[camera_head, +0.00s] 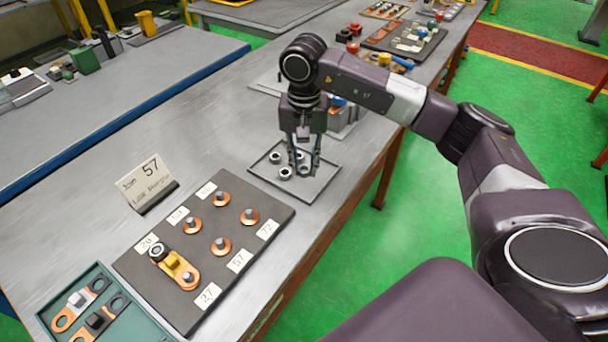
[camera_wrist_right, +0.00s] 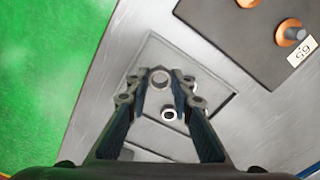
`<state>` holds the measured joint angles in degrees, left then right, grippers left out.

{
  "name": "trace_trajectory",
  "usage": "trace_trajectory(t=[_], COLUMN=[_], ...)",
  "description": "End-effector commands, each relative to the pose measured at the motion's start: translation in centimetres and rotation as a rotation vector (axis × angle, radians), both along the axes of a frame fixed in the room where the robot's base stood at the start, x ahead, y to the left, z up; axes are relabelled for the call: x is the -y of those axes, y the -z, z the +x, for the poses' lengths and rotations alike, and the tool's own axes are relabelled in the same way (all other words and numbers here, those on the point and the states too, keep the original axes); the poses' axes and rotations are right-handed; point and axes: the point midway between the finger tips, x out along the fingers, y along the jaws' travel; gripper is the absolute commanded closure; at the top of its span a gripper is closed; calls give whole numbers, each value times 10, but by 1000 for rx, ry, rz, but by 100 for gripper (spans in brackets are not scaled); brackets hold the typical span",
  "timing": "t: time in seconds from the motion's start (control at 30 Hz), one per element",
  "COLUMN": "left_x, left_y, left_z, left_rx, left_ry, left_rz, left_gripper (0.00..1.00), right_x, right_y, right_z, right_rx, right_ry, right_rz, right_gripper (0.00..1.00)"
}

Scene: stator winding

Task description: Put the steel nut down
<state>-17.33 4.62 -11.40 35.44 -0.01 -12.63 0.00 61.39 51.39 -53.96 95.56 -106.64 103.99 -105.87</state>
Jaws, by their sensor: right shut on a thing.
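My right gripper (camera_head: 304,166) points down over a thin grey tray (camera_head: 321,185) and is shut on a steel nut. In the wrist view its fingertips (camera_wrist_right: 160,90) stand on both sides of the held nut (camera_wrist_right: 160,78). The fingers partly hide the tray's middle. I cannot tell whether the held nut touches the tray. My left gripper is not in view.
A dark board (camera_head: 212,285) with copper-ringed studs and number cards lies left of the tray. A copper lug with a yellow part (camera_head: 178,268) sits on it. A green tray of lugs (camera_head: 92,312) and a sign (camera_head: 146,183) stand nearby.

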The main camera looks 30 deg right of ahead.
Motion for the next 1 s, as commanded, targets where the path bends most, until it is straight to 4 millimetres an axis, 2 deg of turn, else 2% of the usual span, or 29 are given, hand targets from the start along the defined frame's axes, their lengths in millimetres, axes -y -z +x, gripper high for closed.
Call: trace_trajectory(t=[0.17, 0.4, 0.77, 0.8, 0.87, 1.0], left_x=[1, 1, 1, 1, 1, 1], left_y=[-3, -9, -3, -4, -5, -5], left_z=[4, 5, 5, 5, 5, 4], left_rx=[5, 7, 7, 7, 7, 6], left_ry=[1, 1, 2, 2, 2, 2], left_rz=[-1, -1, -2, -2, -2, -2], left_gripper=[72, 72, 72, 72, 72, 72], right_x=[0, 0, 0, 0, 0, 0], right_y=[12, 45, 51, 50, 49, 49], right_z=[-1, -1, 0, 0, 0, 0], right_rx=[-3, -2, 0, 0, 0, 0], right_ry=[-1, -1, -1, -1, -1, -1], right_rz=[0, 0, 0, 0, 0, 0], right_gripper=[100, 100, 100, 77, 71, 71])
